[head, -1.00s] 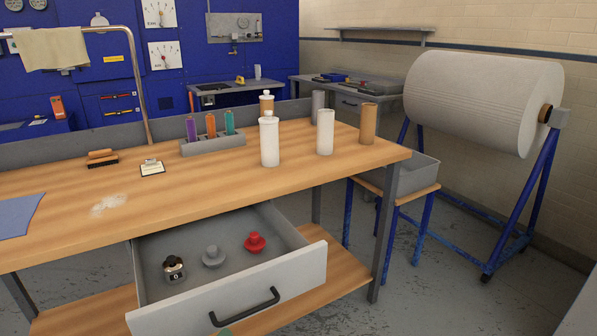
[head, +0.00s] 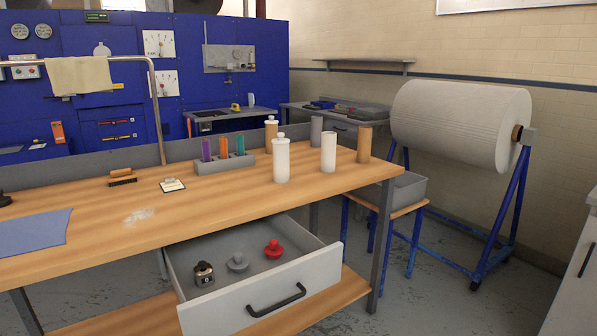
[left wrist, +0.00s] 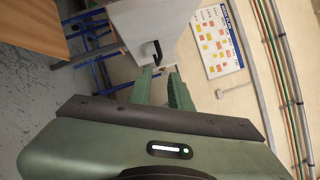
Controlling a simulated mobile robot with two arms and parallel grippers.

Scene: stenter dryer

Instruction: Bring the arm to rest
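My left gripper (left wrist: 161,88) shows in the left wrist view, with its two green fingers apart and nothing between them. It points toward a white cabinet (left wrist: 143,28) with a black handle and a wall beyond. Neither gripper shows in the head view, and my right gripper is in no view. The workbench (head: 100,222) stands in front of me in the head view. Its drawer (head: 270,300) is pulled open and holds a small dark jar (head: 203,275), a grey knob (head: 237,262) and a red knob (head: 273,250).
On the bench are a rack of coloured tubes (head: 225,160), a white bottle (head: 281,160), white and brown cylinders, a brush (head: 121,177) and a blue cloth (head: 35,227). A large white roll (head: 460,122) stands at right. A cabinet edge (head: 578,270) shows at far right.

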